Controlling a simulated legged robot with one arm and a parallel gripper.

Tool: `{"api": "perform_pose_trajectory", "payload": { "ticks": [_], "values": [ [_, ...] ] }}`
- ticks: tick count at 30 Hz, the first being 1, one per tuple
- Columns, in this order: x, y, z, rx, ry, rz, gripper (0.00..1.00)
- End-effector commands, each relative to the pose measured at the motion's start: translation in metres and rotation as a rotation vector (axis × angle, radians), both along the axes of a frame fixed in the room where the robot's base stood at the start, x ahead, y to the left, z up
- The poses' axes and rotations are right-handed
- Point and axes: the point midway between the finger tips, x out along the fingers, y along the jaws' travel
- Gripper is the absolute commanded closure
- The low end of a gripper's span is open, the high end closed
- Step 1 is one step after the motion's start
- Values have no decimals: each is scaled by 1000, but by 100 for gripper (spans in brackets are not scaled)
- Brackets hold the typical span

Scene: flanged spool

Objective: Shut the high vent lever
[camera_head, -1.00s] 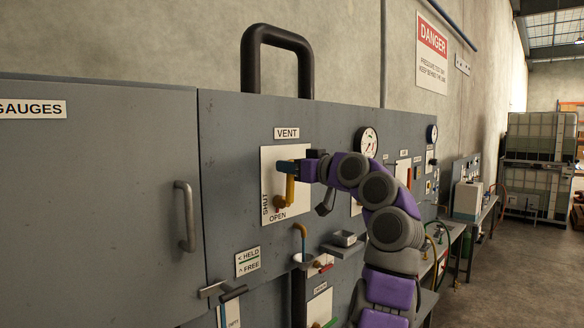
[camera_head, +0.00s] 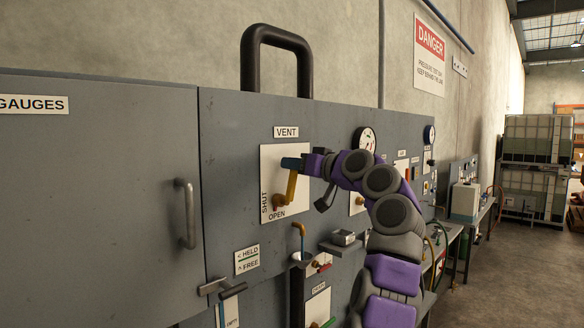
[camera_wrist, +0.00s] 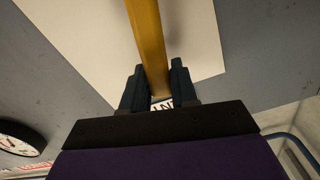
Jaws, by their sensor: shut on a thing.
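The vent lever (camera_head: 289,189) is a yellow bar on a white plate (camera_head: 270,165) under a VENT label (camera_head: 286,132). It stands nearly upright from its pivot at the lower left of the plate, its top leaning a little to the right. The plate reads SHUT up its left side and OPEN along its bottom. My gripper (camera_head: 291,163) is at the top of the lever. In the wrist view the dark fingers of my gripper (camera_wrist: 159,88) are closed on both sides of the yellow lever (camera_wrist: 146,35). The lever's tip is partly hidden by the fingers.
A gauges door with a handle (camera_head: 187,213) is to the left. A black hoop (camera_head: 277,35) rises above the panel. A round dial (camera_head: 365,139) sits right of the plate.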

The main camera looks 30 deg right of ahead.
Motion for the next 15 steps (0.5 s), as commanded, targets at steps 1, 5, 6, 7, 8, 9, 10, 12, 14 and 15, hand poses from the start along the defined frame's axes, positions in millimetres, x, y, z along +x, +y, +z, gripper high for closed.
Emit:
{"api": "perform_pose_trajectory", "payload": {
  "ticks": [1, 5, 6, 7, 8, 9, 10, 12, 14, 15],
  "values": [
    [-1, 0, 3, 32, 4, 3, 100],
    [2, -5, 2, 109, 29, 2, 100],
    [2, -7, 1, 133, 38, 2, 100],
    [2, -9, 1, 150, 45, 2, 100],
    [3, -10, -1, 167, 53, 2, 100],
    [4, -12, -2, 191, 63, 2, 100],
    [3, -13, -2, 208, 66, 0, 100],
    [5, -16, -4, 249, 82, -1, 100],
    [6, -19, -6, 285, 95, -2, 100],
    [7, -20, -7, 307, 104, -1, 100]
  ]
}}
